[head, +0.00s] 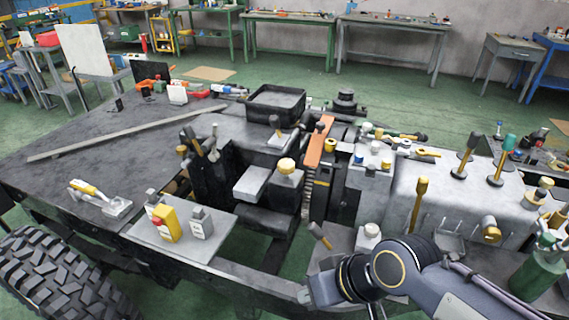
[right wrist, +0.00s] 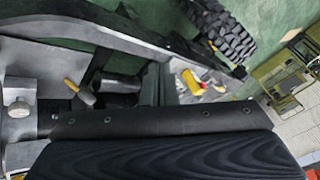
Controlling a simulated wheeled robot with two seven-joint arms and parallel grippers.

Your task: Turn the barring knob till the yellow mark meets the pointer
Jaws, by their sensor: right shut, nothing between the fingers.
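My right gripper (head: 318,290) is at the bottom centre of the head view, low over the front rail of the chassis. It is shut and empty. A pale round knob (head: 371,230) stands on a grey block just behind my right wrist, apart from the gripper. A similar pale knob (right wrist: 18,108) shows at the left edge of the right wrist view. I cannot tell for certain which knob is the barring knob. No yellow mark meeting a pointer can be made out. In the right wrist view my own dark gripper body fills the bottom. My left gripper is out of view.
A yellow-handled lever (head: 320,236) leans just behind the gripper. A yellow box with a red button (head: 165,223) sits on a grey plate to the left. A large tyre (head: 50,275) is at lower left. A grey housing (head: 410,195) with upright levers stands right.

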